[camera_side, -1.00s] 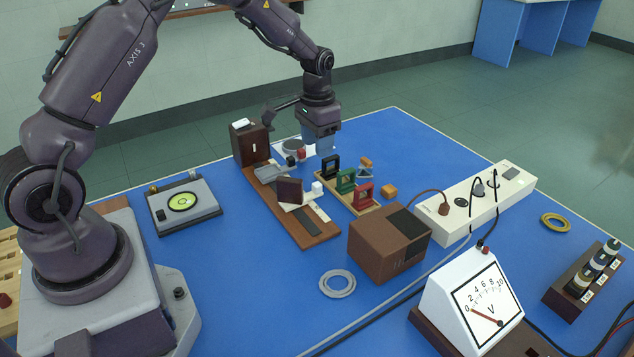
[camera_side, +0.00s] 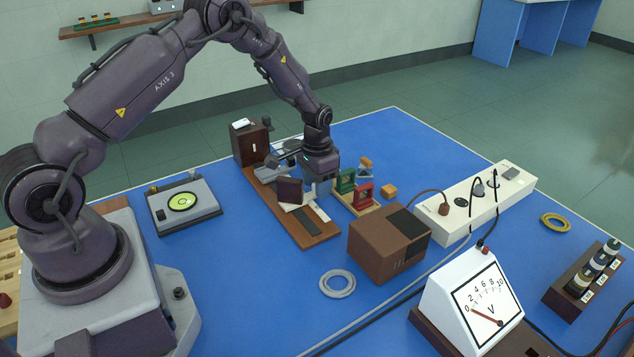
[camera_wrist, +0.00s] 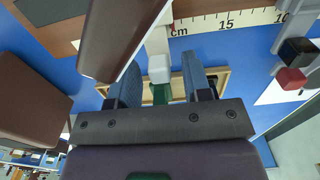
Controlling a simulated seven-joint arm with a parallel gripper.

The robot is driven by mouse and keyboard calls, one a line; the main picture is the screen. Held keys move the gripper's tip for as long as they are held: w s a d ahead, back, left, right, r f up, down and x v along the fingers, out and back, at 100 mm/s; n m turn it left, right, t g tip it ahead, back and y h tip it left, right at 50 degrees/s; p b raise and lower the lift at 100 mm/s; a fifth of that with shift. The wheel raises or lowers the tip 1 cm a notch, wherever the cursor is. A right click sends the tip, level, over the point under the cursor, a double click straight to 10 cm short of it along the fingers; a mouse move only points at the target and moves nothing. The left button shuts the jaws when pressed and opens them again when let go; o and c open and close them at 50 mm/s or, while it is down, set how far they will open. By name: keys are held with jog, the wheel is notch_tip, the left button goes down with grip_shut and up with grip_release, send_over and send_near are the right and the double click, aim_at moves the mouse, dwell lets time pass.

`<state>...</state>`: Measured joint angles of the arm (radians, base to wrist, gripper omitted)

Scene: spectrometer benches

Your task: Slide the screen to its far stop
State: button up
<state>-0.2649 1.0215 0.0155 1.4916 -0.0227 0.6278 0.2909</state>
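The screen, a dark maroon plate (camera_side: 289,190), stands upright on a pale carriage on the wooden rail board (camera_side: 322,236). In the wrist view the screen (camera_wrist: 118,32) is large at the upper left, and a white knob (camera_wrist: 159,68) on a pale arm sticks out beside it. My gripper (camera_side: 318,187) is low beside the screen, on its right. In the wrist view my gripper (camera_wrist: 160,80) is open, and the knob appears in the gap between its fingers, with space on both sides. I cannot tell whether the fingers are fully down around it. The knob is hidden in the side view.
A white scale (camera_wrist: 228,22) runs along the rail. A tray with green (camera_side: 345,180) and red (camera_side: 363,193) holders stands close right of my gripper. A brown box (camera_side: 388,246) is in front of the tray. A dark wooden block (camera_side: 250,148) stands at the rail's back end.

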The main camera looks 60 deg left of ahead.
grip_shut()
jog(key=d, duration=0.8)
jog(key=shift+c, duration=0.5)
grip_release()
jog(key=shift+d, duration=0.1)
jog(key=shift+o, duration=1.1)
jog(key=shift+a, duration=0.2)
notch_tip(320, 180, up, 13)
